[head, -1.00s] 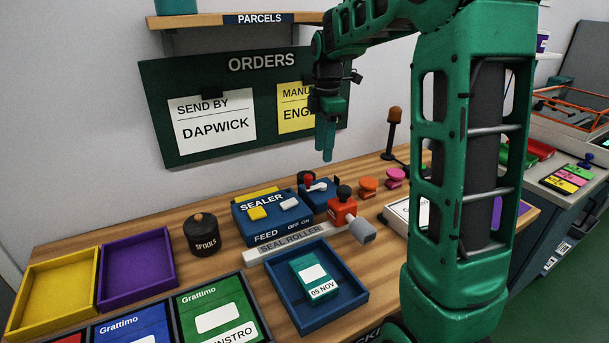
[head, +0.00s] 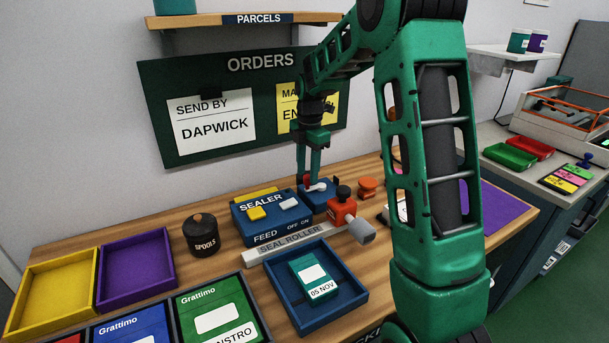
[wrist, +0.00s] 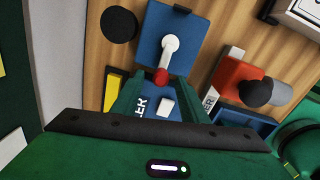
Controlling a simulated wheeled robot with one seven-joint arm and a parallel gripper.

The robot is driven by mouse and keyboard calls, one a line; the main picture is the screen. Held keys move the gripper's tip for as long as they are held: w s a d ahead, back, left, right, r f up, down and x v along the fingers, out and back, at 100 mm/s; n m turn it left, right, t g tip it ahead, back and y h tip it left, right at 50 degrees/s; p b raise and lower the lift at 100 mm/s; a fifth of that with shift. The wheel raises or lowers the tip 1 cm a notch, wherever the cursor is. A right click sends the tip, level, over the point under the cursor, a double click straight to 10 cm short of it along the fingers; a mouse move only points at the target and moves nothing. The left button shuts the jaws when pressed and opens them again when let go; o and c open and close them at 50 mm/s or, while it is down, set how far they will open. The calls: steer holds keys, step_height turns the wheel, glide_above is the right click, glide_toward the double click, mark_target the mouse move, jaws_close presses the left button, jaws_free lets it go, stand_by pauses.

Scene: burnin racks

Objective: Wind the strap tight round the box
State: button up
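A teal box (head: 312,275) with a white label and "05 NOV" lies in the blue tray (head: 357,302). I cannot make out a strap on it. A blue crank unit (head: 322,205) stands right of the sealer; its white crank arm (wrist: 170,44) ends in a red knob (wrist: 160,76). My gripper (head: 307,184) points down over the unit. In the wrist view my gripper (wrist: 158,84) is open, its two fingers on either side of the red knob, with a narrow gap visible. In the head view the fingers partly cover the knob.
A blue sealer (head: 262,222) and grey seal roller (head: 292,244) stand beside the crank unit. An orange-red device (head: 342,212) with a black knob and grey cylinder is close on its right. Orange stamp (head: 367,187), spools pot (head: 202,236) and purple tray (head: 138,262) are nearby.

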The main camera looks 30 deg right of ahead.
steer(key=shift+f, duration=0.6)
jaws_close()
steer(key=shift+a, duration=0.15)
